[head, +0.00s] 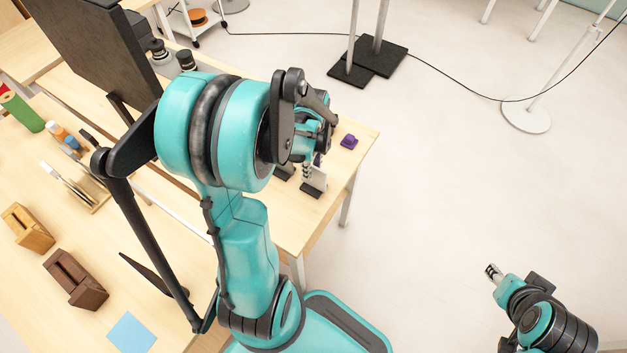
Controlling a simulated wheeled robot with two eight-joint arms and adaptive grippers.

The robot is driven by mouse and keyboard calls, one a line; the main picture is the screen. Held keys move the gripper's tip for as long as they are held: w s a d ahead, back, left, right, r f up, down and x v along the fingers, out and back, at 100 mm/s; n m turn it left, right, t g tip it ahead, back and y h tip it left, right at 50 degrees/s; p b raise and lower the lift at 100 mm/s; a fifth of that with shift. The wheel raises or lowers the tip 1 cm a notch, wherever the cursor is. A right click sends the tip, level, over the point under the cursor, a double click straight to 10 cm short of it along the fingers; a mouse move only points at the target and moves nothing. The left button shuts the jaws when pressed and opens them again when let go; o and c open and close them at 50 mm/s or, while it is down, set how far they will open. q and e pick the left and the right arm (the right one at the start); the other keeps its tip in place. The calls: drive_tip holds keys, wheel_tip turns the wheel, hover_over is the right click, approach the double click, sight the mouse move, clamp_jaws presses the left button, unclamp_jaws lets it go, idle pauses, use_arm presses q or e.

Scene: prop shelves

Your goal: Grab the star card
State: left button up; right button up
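I cannot make out a star card in the head view. My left arm reaches over the wooden table, and its gripper (308,170) points down near the table's right end, partly hidden behind my own arm. A small grey-white piece with a dark base (315,188) stands right by its fingertips; I cannot tell whether they touch. A small purple object (348,141) lies to the right of the gripper, near the table edge. My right gripper (493,271) is at the lower right, over the floor and away from the tables. Its finger opening is too small to judge.
A dark panel (95,45) stands at upper left.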

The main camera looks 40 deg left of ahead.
use_arm(q)
drive_tip(key=b, duration=0.2)
hover_over(313, 186)
drive_tip(key=f, duration=0.4)
drive_tip(key=shift+w+f, duration=0.2)
drive_tip(key=shift+f, duration=0.2)
drive_tip(key=shift+a+f, duration=0.1)
drive_tip(key=shift+f, duration=0.15)
drive_tip(key=shift+r, duration=0.1)
drive_tip(key=shift+f+b, duration=0.3)
drive_tip(key=shift+b, duration=0.15)
clamp_jaws()
